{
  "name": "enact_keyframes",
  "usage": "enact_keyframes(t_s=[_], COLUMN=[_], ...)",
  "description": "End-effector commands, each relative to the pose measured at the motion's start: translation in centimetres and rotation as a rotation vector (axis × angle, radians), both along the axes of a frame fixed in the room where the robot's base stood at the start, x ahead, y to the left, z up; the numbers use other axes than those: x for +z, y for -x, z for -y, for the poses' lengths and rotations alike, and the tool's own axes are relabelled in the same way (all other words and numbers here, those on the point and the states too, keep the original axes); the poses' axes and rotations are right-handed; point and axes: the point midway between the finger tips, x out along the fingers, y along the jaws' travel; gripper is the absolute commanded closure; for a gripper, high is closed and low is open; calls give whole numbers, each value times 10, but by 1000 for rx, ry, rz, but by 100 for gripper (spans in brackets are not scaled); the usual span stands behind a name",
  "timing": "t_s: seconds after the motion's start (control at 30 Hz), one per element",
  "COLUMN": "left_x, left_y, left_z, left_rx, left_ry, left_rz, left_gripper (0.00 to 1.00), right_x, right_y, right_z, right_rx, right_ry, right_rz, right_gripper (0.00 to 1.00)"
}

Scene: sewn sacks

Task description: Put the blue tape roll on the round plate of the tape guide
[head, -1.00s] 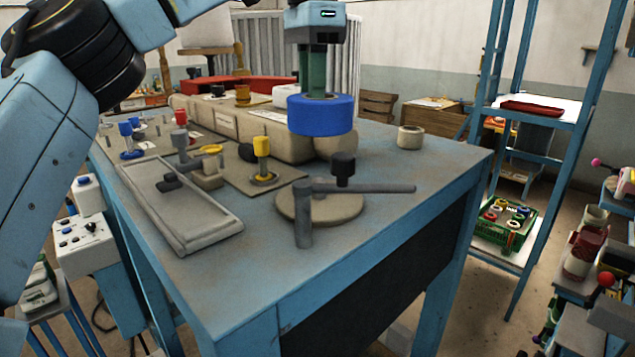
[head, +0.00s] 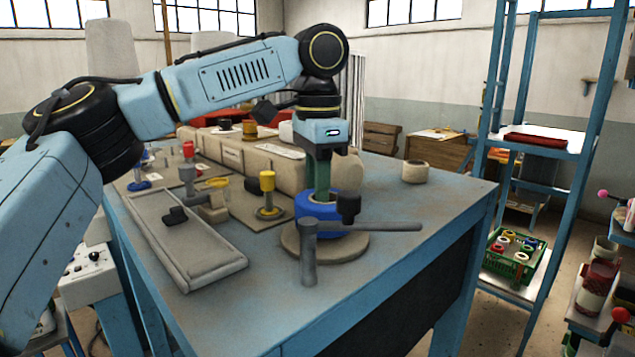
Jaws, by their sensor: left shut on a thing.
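The blue tape roll (head: 316,210) is at the round plate (head: 350,247) of the tape guide, over its back left part. The guide's grey post and horizontal bar (head: 370,227) with a black knob (head: 348,205) stand in front and hide part of the roll. My left gripper (head: 320,190) points straight down with its green fingers shut on the roll. The roll looks level and very low at the plate; I cannot tell whether it touches it. My right gripper is not in view.
A long grey tray (head: 185,240) lies left of the plate. A yellow-topped post (head: 268,190) on a board stands close behind left. A cream roll (head: 416,171) sits at the back right. The table's front right is clear.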

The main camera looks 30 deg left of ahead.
Motion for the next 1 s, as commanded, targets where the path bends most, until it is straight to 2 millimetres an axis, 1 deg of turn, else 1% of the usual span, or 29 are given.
enact_keyframes(t_s=[0.3,0.43,0.47,0.6,0.63,1.0], left_x=[-10,-11,-11,-11,-11,-13], left_y=[0,0,0,0,0,1], left_z=[0,0,0,0,0,2], left_rx=[0,0,0,-1,-1,-7], left_ry=[0,-1,0,0,0,0], left_rz=[-1,1,0,-1,-1,-7], left_gripper=[100,100,75,56,54,54], right_x=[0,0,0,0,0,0], right_y=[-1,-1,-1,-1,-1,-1], right_z=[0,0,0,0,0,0], right_rx=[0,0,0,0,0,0], right_ry=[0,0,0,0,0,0], right_rz=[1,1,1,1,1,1], right_gripper=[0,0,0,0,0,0])
